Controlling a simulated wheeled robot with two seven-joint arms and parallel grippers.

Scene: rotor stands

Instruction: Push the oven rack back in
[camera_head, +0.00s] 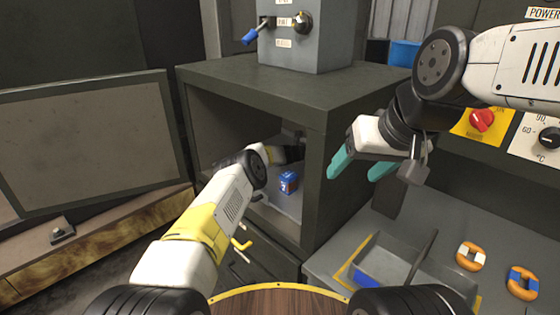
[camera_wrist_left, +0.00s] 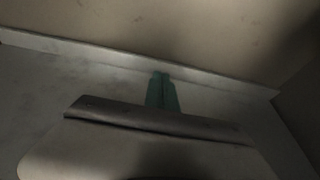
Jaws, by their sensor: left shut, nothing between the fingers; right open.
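The oven is a dark grey-green box (camera_head: 254,84) with its front open. Inside lies a pale grey tray-like rack (camera_head: 287,208), mostly hidden by my left arm. A small blue item with a red mark (camera_head: 288,182) sits on it. My left arm reaches into the oven, and its fingertips are hidden in the head view. In the left wrist view my left gripper (camera_wrist_left: 161,76) is shut and empty, its green tips at a raised pale rim (camera_wrist_left: 100,55) of a grey surface; contact is unclear. My right gripper (camera_head: 356,165) is open and empty, outside the oven's right side.
A large door-like panel (camera_head: 85,135) stands at the left. A grey control box (camera_head: 305,40) with a blue-handled lever is on top of the oven. The right bench holds a grey tray (camera_head: 395,262) and orange rings (camera_head: 470,256). A round wooden top (camera_head: 280,302) is at the front.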

